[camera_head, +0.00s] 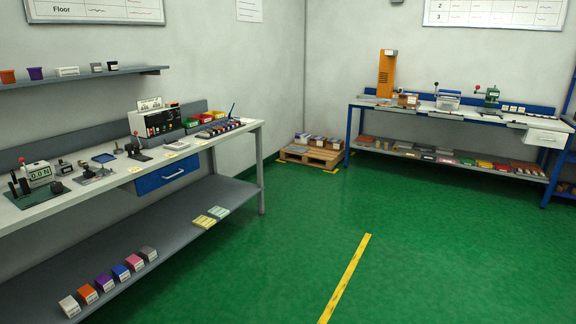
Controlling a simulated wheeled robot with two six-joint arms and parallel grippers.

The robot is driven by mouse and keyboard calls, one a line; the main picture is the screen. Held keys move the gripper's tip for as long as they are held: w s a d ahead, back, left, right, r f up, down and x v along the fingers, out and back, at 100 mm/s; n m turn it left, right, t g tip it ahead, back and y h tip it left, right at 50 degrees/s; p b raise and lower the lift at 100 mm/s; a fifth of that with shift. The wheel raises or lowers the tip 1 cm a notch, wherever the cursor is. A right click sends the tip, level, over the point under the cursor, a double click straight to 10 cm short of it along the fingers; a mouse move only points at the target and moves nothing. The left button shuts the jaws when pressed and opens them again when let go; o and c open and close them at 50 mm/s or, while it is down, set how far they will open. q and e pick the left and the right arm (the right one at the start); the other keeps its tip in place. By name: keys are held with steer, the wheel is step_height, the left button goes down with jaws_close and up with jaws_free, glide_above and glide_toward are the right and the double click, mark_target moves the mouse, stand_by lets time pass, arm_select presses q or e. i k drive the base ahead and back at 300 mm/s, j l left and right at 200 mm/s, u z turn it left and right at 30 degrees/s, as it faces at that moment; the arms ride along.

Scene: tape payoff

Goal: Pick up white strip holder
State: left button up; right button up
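Neither of my grippers is in view. I cannot tell for certain which thing is the white strip holder. A whitish labelled holder (67,71) stands on the wall shelf between a purple cup and small dark items. All are small in the head view and their details are unclear.
The left workbench (240,128) carries instruments and a blue drawer (160,178). Another bench (365,104) stands at the back right. A pallet (310,156) with boxes lies in the corner. The green floor (290,240) is clear, with a yellow line (346,275).

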mark_target(203, 134)
steer(key=i+z, duration=0.1)
steer(key=i, duration=2)
